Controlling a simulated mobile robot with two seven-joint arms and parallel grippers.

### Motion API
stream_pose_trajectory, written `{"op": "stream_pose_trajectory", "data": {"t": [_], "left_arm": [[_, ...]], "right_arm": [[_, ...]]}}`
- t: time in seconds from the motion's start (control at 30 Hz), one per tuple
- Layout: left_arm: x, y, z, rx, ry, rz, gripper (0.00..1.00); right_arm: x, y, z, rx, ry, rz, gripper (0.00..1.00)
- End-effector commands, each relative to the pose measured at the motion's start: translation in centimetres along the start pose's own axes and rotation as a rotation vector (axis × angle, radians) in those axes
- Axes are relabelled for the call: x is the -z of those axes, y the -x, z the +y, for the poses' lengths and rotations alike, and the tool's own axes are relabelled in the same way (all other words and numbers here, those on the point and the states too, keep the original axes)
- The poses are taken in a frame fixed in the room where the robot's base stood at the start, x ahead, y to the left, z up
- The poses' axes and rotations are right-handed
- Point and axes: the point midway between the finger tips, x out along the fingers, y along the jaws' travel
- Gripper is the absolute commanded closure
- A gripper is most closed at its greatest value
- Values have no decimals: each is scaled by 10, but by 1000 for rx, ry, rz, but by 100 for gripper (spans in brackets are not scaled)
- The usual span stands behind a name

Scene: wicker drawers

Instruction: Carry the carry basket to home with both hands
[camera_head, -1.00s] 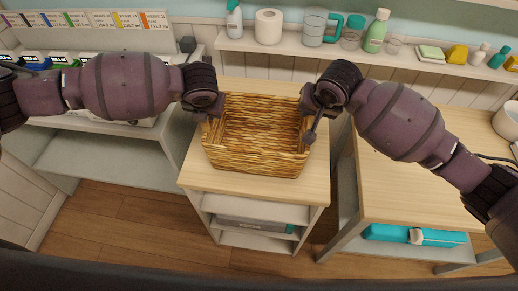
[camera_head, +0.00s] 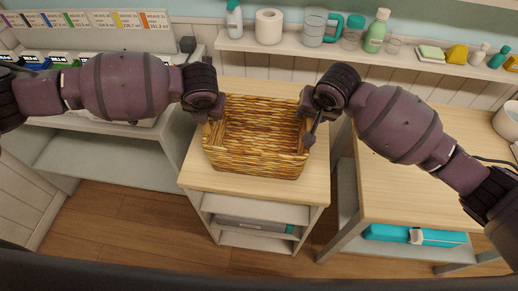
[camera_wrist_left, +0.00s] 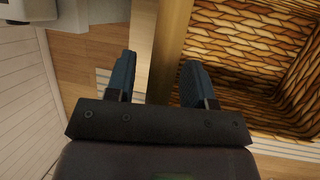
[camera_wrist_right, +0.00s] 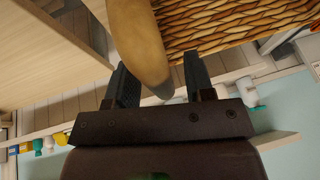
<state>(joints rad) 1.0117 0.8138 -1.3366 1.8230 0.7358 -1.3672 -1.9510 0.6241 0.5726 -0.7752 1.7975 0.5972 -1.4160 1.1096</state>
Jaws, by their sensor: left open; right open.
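The wicker carry basket (camera_head: 256,155) stands upright and empty on a wooden-topped shelf unit (camera_head: 310,194). My left gripper (camera_head: 212,122) is at its left side, with open fingers. In the left wrist view the open fingers (camera_wrist_left: 158,82) have a wooden handle piece (camera_wrist_left: 168,45) between or just beyond them, beside the woven wall (camera_wrist_left: 240,48). My right gripper (camera_head: 310,135) is at the basket's right side. In the right wrist view its open fingers (camera_wrist_right: 157,85) are on either side of a rounded wooden handle (camera_wrist_right: 138,40). Contact with the handles cannot be told.
A wall shelf (camera_head: 290,48) with a paper roll (camera_head: 269,26), a green bottle (camera_head: 376,32) and cups runs behind. A wooden table (camera_head: 390,185) stands to the right, a grey-white unit (camera_head: 110,165) to the left. Wooden floor (camera_head: 140,230) is clear in front.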

Motion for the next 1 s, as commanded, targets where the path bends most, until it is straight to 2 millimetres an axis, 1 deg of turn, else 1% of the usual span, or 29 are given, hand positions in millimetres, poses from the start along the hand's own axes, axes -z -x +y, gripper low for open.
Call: {"op": "stream_pose_trajectory", "data": {"t": [0.3, 0.5, 0.63, 0.77, 0.87, 1.0], "left_arm": [[-1, 60, 0, 0, -1, -3, 51], [0, 91, 0, 0, 0, -2, 51], [0, 103, 0, -1, -1, -1, 51], [0, 108, 0, -1, 0, 0, 51], [0, 109, 0, -2, 0, 0, 51], [0, 109, 0, -2, 0, 0, 51]], "right_arm": [[0, 0, 0, 0, 0, 0, 51], [0, 0, 0, 0, 0, 0, 51], [0, 0, 0, 0, 0, 0, 51], [0, 2, 0, 1, 0, 0, 51], [0, 9, -1, 3, 0, 1, 51], [0, 29, 0, 3, 2, 1, 51]]}}
